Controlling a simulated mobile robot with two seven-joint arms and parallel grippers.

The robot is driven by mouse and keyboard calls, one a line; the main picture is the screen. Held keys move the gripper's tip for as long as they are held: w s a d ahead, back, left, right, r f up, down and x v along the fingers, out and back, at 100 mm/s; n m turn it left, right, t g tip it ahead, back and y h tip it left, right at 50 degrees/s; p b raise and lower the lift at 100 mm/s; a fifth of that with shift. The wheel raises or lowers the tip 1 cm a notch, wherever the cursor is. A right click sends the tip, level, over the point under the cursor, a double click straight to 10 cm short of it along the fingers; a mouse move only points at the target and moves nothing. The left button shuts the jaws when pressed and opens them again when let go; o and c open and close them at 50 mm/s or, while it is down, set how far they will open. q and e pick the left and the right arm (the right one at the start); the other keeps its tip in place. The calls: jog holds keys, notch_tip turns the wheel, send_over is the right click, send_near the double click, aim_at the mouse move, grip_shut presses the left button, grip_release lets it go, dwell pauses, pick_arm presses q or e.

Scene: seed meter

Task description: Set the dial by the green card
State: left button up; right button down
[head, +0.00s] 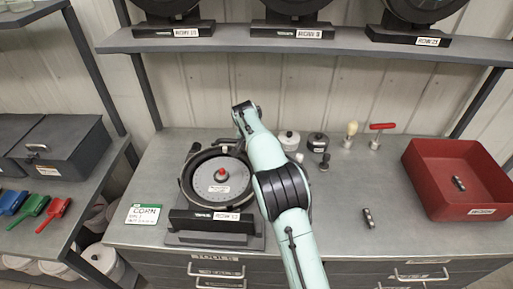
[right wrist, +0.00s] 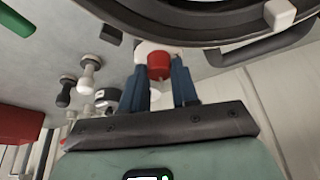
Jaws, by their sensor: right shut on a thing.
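The seed meter (head: 187,193) stands on the bench, with a grey disc and a red centre knob (head: 221,174). The corn card (head: 143,215), white with a green top band, lies left of it; its small lower lines are too small to read. My right arm reaches past the meter's right side to its back. In the right wrist view, my right gripper (right wrist: 160,70) is shut on a small red knob (right wrist: 158,60) with a white part behind it, close to the meter's dark rim (right wrist: 200,30). The head view hides the fingertips and the gripped knob. My left gripper is not in view.
Several small jars and tools, including a red-handled one (head: 382,127), stand at the bench's back. A red tray (head: 455,205) sits at the right, and a small dark piece (head: 368,218) lies left of it. Coloured scoops (head: 35,207) lie on the left shelf.

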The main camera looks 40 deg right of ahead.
jog(key=shift+n+t+y, duration=0.3)
jog(key=shift+n+t, duration=0.2)
jog(key=shift+n, duration=1.1)
jog(key=c, duration=0.8)
grip_release()
jog(key=shift+c, duration=0.2)
